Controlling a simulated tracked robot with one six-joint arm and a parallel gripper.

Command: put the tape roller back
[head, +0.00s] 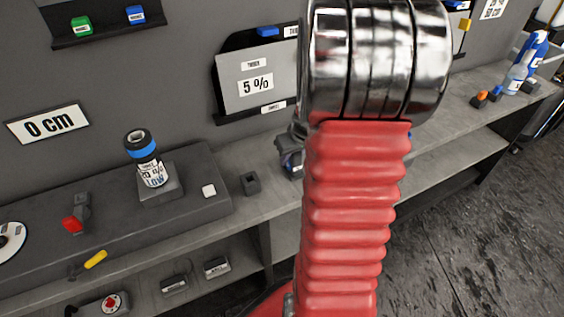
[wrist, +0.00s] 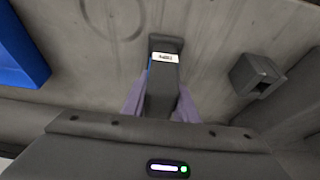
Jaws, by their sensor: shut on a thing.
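My gripper (wrist: 160,108) is shut on a dark grey piece with a white label, which I take to be the tape roller (wrist: 163,85). It lies between the two purple-grey fingers in the wrist view, over the grey bench surface. The label is too small to read, and I cannot tell whether the piece touches the bench. In the head view my arm hides most of the gripper and the held piece. A small dark hollow block (wrist: 257,76) sits to the right of the gripper in the wrist view; it also shows on the bench in the head view (head: 250,184).
A blue object (wrist: 20,50) stands at the left in the wrist view.

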